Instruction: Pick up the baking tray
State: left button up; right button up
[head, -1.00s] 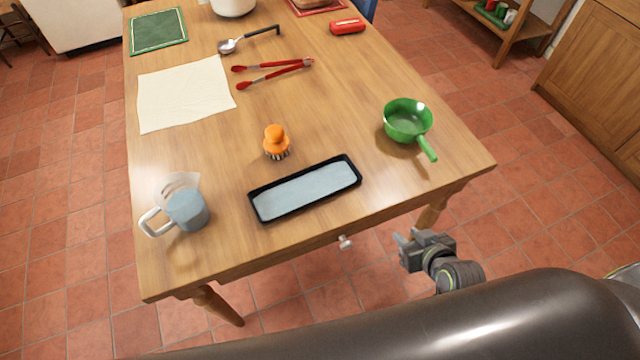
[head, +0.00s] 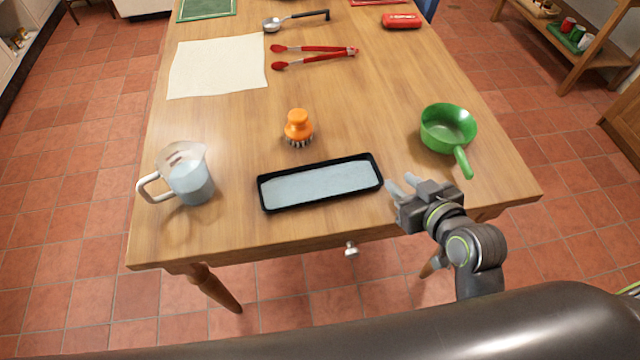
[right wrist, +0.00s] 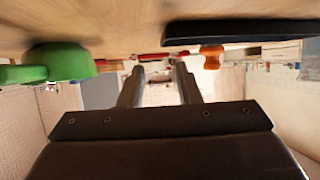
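The baking tray (head: 320,183) is a black rectangular tray with a pale blue-grey inside. It lies flat near the front edge of the wooden table. My right gripper (head: 402,185) is just right of the tray's right end, apart from it, with its fingers pointing toward the table. In the right wrist view the two fingers (right wrist: 158,82) stand apart with nothing between them. The dark tray edge (right wrist: 240,32) shows there at upper right, and the image appears upside down. My left gripper is not in view.
A green pan (head: 447,128) stands right of the tray, its handle near my right gripper. An orange brush (head: 298,128) stands behind the tray, and a measuring jug (head: 190,178) is at left. Red tongs (head: 312,56), a cream cloth (head: 217,66) and a ladle (head: 296,18) lie farther back.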

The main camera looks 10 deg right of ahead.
aim_at(375, 162)
jog(key=x, duration=0.9)
jog(key=shift+w+a, duration=0.3)
jog(key=shift+w, duration=0.05)
jog(key=shift+c, duration=0.3)
